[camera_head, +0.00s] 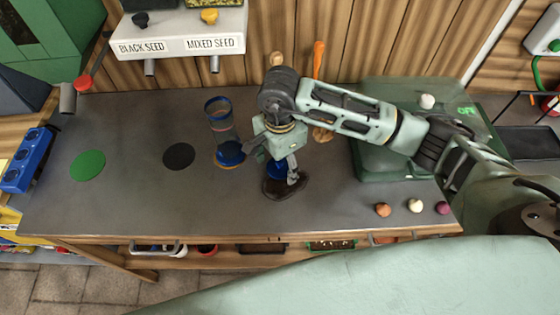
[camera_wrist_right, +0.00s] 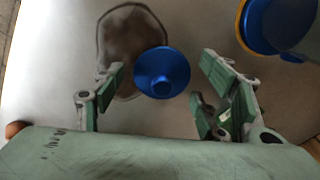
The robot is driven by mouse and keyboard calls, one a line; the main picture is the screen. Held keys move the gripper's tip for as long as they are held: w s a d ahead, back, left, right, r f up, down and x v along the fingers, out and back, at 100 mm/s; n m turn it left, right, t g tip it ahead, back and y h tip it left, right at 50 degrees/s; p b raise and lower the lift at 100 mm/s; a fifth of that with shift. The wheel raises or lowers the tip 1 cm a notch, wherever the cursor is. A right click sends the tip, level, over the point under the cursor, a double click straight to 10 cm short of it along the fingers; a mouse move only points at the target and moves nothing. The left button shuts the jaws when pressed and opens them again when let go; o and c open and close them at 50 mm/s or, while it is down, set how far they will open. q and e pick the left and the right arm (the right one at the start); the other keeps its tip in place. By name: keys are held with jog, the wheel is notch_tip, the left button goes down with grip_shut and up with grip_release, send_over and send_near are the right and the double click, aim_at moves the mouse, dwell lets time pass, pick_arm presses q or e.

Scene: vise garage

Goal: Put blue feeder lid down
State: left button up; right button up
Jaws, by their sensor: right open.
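The blue feeder lid (camera_wrist_right: 162,72) is a round blue disc with a knob. In the wrist view it lies between the spread fingers of my right gripper (camera_wrist_right: 160,92), partly over a dark brown patch (camera_wrist_right: 125,40), with a gap to both fingers. In the head view the lid (camera_head: 276,170) is mostly hidden behind my right gripper (camera_head: 280,178), which hangs low over the bench. The feeder (camera_head: 221,125), a clear tube with a blue rim and blue base, stands upright just left of the gripper. My left gripper is not in view.
The grey workbench (camera_head: 120,200) has a green disc (camera_head: 88,165) and a black disc (camera_head: 179,156) on its left. A green glass-like box (camera_head: 375,160) stands on the right, with small balls in front. Seed dispensers (camera_head: 180,35) hang at the back.

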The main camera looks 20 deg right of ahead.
jog(key=shift+r, duration=0.2)
jog(key=shift+w+r, duration=0.1)
jog(key=shift+r, duration=0.25)
notch_tip(320, 180, up, 11)
jog(key=b, duration=0.2)
jog(key=shift+b, duration=0.35)
jog(key=shift+r, duration=0.1)
